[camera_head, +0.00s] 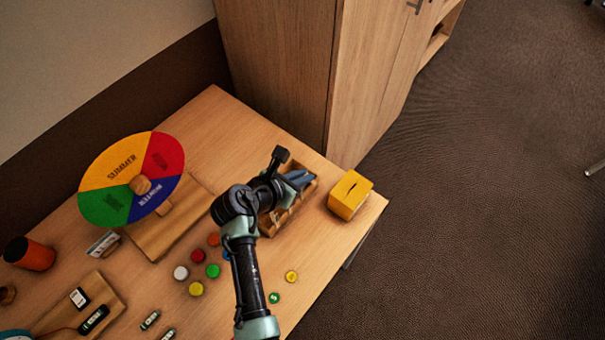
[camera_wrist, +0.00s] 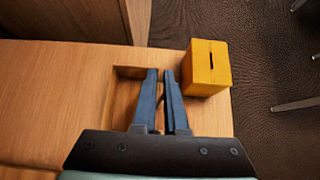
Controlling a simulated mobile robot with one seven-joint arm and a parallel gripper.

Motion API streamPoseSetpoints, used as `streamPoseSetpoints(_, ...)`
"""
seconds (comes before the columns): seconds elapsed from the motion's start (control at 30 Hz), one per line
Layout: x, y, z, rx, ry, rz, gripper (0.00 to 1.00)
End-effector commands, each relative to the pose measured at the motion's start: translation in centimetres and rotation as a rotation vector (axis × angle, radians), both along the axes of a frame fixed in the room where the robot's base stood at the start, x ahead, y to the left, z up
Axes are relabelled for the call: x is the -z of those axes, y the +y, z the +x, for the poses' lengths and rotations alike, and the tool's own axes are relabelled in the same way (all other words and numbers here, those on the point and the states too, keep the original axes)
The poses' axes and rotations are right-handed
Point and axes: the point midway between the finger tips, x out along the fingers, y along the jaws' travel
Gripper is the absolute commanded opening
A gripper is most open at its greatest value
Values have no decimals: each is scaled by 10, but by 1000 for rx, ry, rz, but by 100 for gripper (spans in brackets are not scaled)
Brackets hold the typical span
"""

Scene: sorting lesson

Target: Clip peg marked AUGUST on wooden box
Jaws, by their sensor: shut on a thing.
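My gripper (camera_head: 302,179) is over the open wooden box (camera_head: 292,215) near the right end of the table. In the wrist view, its two blue fingers (camera_wrist: 161,76) are close together, with a narrow gap at the tips. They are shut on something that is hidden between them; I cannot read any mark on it. The wooden box also shows in the wrist view (camera_wrist: 128,72), its rim left of the fingers, the rest mostly covered. I cannot tell whether fingers or held thing touch the box. No readable AUGUST mark shows in either view.
A yellow slotted box (camera_head: 350,195) stands right of the wooden box, near the table edge; it is also in the wrist view (camera_wrist: 208,65). A cabinet (camera_head: 280,70) stands behind.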

Motion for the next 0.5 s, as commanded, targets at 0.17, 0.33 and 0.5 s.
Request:
streamPoseSetpoints(0.17,6,-1,1,1,0,-1,0)
streamPoseSetpoints(0.33,10,-2,3,1,0,-1,0)
streamPoseSetpoints(0.5,14,-3,4,1,0,1,0)
